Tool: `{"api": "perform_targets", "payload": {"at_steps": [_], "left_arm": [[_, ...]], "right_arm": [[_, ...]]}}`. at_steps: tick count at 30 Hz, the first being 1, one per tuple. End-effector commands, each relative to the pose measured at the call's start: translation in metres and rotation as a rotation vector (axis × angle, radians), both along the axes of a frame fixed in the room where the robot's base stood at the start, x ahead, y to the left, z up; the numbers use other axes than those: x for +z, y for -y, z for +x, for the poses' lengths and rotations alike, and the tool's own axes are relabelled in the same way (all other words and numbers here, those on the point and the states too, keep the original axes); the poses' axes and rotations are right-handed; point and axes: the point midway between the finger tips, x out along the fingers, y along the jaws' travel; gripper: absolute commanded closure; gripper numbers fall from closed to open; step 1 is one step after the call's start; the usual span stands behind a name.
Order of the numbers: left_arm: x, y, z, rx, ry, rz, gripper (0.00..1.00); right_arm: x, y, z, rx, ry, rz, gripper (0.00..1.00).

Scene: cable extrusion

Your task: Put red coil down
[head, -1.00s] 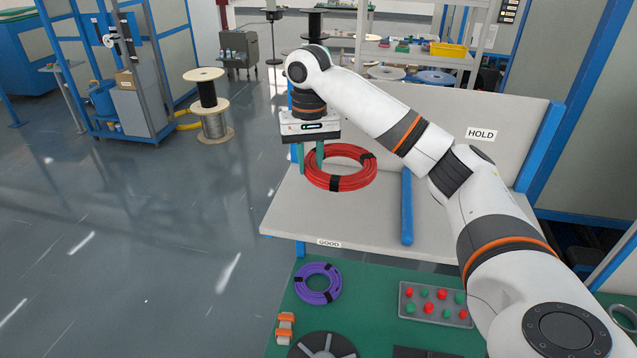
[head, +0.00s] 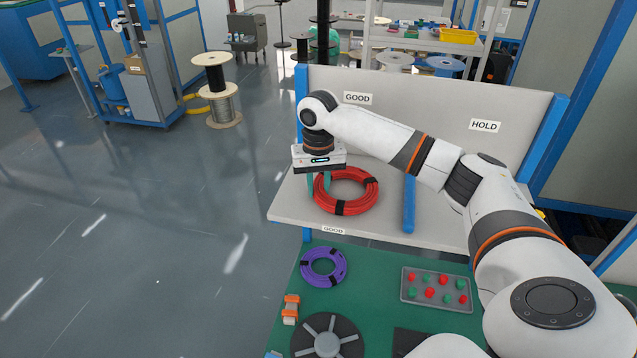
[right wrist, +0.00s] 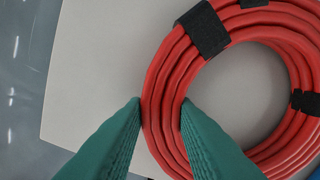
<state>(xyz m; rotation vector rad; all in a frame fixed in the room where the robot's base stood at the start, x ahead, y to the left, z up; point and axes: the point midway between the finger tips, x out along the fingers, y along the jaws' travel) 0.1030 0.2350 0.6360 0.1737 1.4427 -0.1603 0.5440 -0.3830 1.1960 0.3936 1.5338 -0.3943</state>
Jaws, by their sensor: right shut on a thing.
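The red coil (head: 363,199), bound with black bands, is over the left section of the pale two-section shelf (head: 290,208), between the GOOD labels. It looks flat and resting on the surface or very close to it. My right gripper (head: 319,189) points down at the coil's left side, with its teal fingers on either side of the ring. In the right wrist view, the fingertips (right wrist: 161,108) pinch the red strands of the coil (right wrist: 165,80). The finger ends are partly hidden by the coil in the head view. My left gripper is not in view.
A blue divider (head: 409,203) stands right of the coil, with the HOLD section (head: 440,215) beyond it. The green table (head: 375,275) in front carries a purple coil (head: 324,280), a grey button tray (head: 436,289) and a dark reel (head: 327,342).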

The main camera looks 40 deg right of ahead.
Motion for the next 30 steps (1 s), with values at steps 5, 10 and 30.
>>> {"api": "perform_targets", "payload": {"at_steps": [5, 10, 30], "left_arm": [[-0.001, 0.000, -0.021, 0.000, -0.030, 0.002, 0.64], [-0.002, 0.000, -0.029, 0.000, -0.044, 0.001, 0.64], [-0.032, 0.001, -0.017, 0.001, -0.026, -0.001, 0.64]], "right_arm": [[-0.003, 0.000, 0.000, 0.000, 0.000, 0.000, 1.00], [-0.003, 0.000, 0.000, 0.000, 0.000, 0.000, 0.53], [0.064, -0.001, 0.002, 0.001, 0.008, 0.002, 0.53]]}}
